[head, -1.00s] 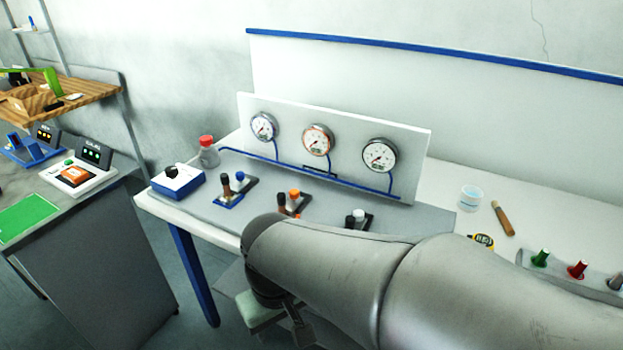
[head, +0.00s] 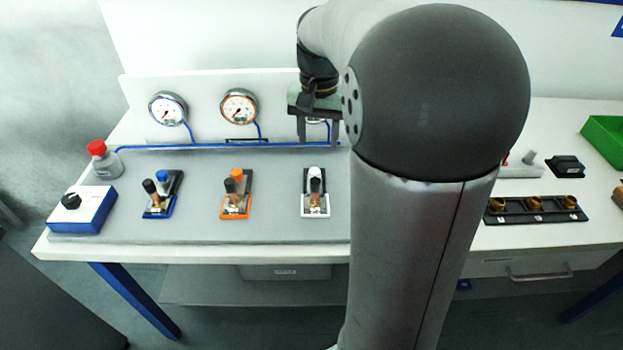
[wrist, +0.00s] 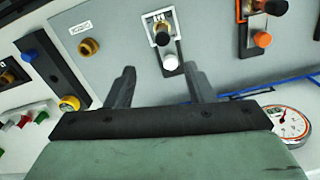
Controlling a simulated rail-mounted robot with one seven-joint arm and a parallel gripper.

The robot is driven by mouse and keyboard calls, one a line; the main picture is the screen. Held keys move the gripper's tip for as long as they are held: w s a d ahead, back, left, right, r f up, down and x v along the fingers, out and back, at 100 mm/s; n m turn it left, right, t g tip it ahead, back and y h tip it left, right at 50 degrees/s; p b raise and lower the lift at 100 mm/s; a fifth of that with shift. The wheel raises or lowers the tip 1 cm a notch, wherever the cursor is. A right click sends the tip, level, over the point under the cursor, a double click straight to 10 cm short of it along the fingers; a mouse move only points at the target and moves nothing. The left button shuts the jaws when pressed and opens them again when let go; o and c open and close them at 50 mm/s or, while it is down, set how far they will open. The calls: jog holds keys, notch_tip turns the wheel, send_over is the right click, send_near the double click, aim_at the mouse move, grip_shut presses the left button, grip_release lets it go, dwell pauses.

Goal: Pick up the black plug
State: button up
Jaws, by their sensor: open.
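Several black-topped pegs stand on the grey panel; I cannot tell which is the black plug. One is beside a blue knob on the blue-framed fixture, its black top (head: 149,186) upright. Another black top (head: 230,186) is in front of an orange knob on the orange-framed fixture; it also shows in the wrist view (wrist: 281,6). A dark-topped peg (wrist: 162,38) stands by a white knob (wrist: 170,62) on the white-framed fixture. My gripper (head: 317,140) is open and empty, above the panel near the white-framed fixture; its fingers show in the wrist view (wrist: 159,72).
A gauge board (head: 205,128) stands behind the fixtures. A blue-white box (head: 85,210) and a red-capped bottle (head: 104,160) are at left. A black rack with brass sockets (head: 535,210), a black block (head: 565,166) and a green bin (head: 605,140) are at right.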

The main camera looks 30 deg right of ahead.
send_over(315, 180)
jog(key=f, duration=0.5)
jog(key=f+p, duration=0.1)
jog(key=f, duration=0.1)
jog(key=shift+s+d+f, duration=0.1)
jog(key=shift+d+f, duration=0.15)
jog(key=shift+a+f+p, duration=0.2)
jog(key=shift+f+p, duration=0.45)
jog(key=shift+f, duration=2.15)
jog(key=c, duration=1.1)
